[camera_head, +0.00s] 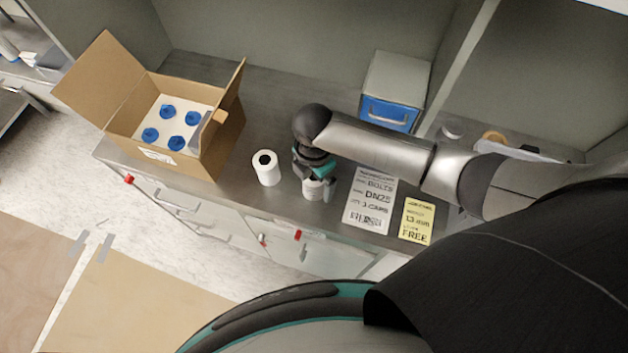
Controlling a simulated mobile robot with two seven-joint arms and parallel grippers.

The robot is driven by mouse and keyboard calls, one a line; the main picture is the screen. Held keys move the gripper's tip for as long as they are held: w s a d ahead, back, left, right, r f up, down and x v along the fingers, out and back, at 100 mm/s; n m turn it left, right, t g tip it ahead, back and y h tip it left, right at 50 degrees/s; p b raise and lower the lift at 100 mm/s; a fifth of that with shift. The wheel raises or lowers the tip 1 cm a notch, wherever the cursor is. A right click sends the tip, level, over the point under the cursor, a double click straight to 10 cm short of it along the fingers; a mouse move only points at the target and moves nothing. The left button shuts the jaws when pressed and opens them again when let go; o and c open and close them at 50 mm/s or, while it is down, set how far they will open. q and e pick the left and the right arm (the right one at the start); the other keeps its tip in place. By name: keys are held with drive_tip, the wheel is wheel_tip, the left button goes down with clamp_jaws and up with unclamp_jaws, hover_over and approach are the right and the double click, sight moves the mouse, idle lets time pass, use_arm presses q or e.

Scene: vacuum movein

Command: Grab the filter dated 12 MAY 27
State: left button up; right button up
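A white cylindrical filter (266,170) with a dark hole in its top stands upright on the grey counter. To its right is a second white cylinder (313,191), partly hidden under my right gripper (316,178). My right gripper points down with its teal and black fingers at the top of this cylinder. I cannot tell whether the fingers are closed on it. No date can be read on either cylinder. My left gripper is not in view.
An open cardboard box (190,165) at the left holds several blue-topped items in a white insert. A grey bin with a blue front (389,112) stands behind my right arm. A white label sheet (370,199) and a yellow card (416,221) lie near the counter's front edge.

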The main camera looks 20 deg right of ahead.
drive_tip(key=c, duration=1.5)
drive_tip(key=shift+r, duration=0.15)
